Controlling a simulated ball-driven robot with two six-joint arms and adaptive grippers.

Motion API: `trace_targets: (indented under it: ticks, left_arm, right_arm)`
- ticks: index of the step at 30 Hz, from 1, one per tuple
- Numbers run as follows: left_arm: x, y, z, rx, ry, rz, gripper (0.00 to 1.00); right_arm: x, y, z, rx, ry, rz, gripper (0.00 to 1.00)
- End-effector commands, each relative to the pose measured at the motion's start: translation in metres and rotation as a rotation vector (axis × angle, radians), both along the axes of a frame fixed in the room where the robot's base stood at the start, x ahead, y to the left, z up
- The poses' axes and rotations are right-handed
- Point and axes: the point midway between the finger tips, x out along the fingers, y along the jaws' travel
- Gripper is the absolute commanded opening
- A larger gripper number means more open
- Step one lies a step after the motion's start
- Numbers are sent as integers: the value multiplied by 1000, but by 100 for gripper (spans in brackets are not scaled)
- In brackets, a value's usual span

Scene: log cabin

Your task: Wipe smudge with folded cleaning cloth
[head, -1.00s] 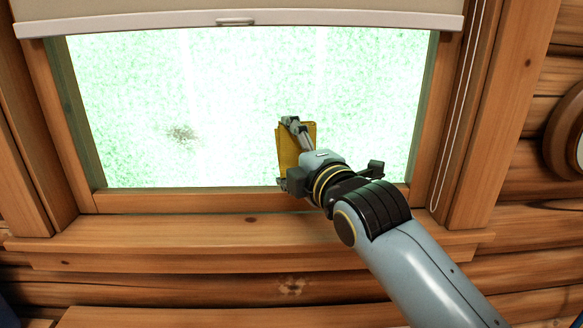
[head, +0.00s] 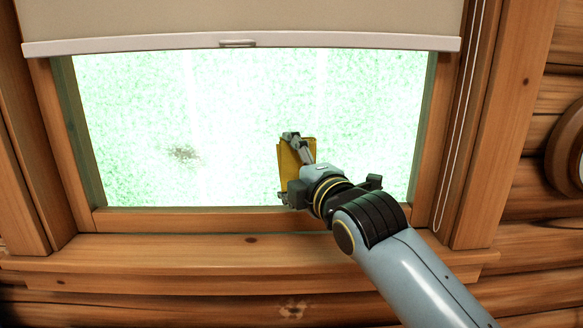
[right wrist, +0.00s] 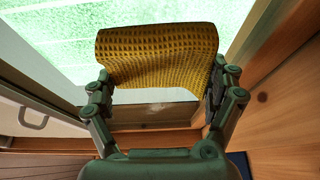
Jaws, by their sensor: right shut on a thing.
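The smudge (head: 183,153) is a dark speckled patch on the left part of the window pane (head: 240,110). My right gripper (head: 292,167) is in front of the lower right part of the pane, to the right of the smudge and apart from it. It is shut on the yellow folded cleaning cloth (head: 285,158). In the right wrist view the cloth (right wrist: 155,55) shows a waffle weave and spans between the two fingers of the gripper (right wrist: 158,90). I cannot tell whether the cloth touches the glass. My left gripper is not in view.
A pale roller blind (head: 240,42) covers the top of the window. A wooden frame and sill (head: 240,257) border the pane. A pull cord (head: 462,120) hangs at the right, and a round wooden object (head: 570,150) is on the log wall.

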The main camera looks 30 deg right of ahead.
Motion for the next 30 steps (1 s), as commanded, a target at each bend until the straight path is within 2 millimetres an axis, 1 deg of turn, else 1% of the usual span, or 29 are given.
trace_targets:
  ticks: [25, 30]
  left_arm:
    - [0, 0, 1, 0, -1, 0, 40]
    - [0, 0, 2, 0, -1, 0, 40]
  right_arm:
    - [16, -8, 1, 0, -1, 0, 59]
    - [15, -10, 1, -1, -1, 0, 59]
